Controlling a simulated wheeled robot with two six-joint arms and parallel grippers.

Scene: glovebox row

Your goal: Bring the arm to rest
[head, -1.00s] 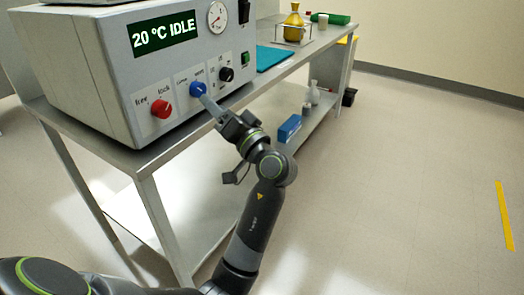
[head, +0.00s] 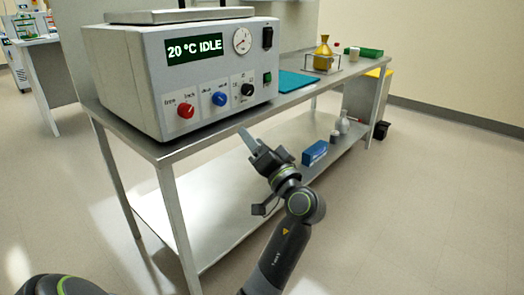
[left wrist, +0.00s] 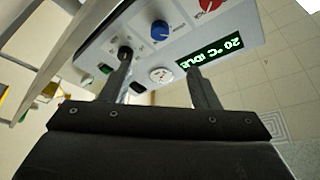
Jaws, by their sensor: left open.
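My left gripper (head: 247,142) is in front of the steel bench, below and to the right of the blue knob (head: 219,99). It is open and empty, and apart from the knob. In the left wrist view its two fingers (left wrist: 158,88) stand wide apart with the instrument's front panel beyond them. The instrument (head: 160,60) is a grey box on the bench, with a display (head: 195,49) reading "20 °C IDLE". It also carries a red knob (head: 186,111) and a black knob (head: 247,90). My right gripper is not in view.
The steel bench (head: 180,151) has a lower shelf with a blue box (head: 315,152) and a white bottle (head: 343,122). The floor at the right (head: 440,200) is clear.

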